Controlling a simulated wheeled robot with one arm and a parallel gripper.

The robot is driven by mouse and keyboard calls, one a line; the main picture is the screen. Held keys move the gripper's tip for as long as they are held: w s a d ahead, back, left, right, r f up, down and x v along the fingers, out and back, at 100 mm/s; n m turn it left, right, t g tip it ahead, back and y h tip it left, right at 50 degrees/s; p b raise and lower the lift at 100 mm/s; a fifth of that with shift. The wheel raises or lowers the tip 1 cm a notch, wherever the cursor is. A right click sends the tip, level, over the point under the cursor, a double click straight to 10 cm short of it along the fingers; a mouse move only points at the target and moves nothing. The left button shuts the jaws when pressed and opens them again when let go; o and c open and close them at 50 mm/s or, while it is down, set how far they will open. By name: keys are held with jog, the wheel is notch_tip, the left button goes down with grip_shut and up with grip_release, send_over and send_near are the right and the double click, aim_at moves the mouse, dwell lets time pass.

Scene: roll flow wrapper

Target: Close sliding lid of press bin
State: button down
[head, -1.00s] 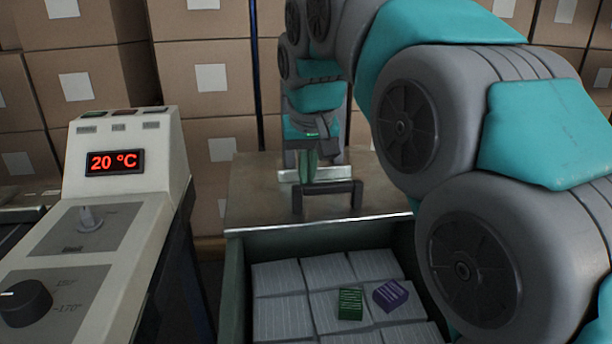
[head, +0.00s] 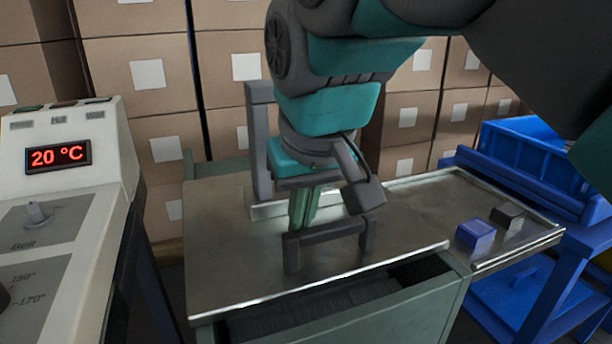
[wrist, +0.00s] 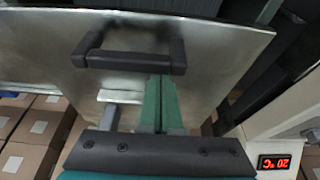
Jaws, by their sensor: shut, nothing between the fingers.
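The press bin (head: 420,318) is a green box in the head view. Its sliding lid (head: 225,245) is a flat metal sheet covering most of the top, with a dark opening along the near edge. A dark bar handle (head: 325,237) stands on the lid; the wrist view shows the lid (wrist: 225,45) and handle (wrist: 128,62) too. My gripper (head: 303,215) is shut and empty, its green fingers pointing down just behind the handle. In the wrist view the fingertips (wrist: 160,82) are close against the handle's bar; contact is hard to tell.
A control panel (head: 60,155) reading 20 °C stands at the left. At the right are a metal ledge with a blue block (head: 475,234) and a dark block (head: 508,214), and a blue crate (head: 535,150). Cardboard boxes (head: 150,75) fill the back.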

jog(key=s+d, duration=0.2)
jog(key=s, duration=0.3)
jog(key=shift+s+d, duration=0.2)
jog(key=shift+d, duration=0.15)
jog(key=shift+f, duration=0.15)
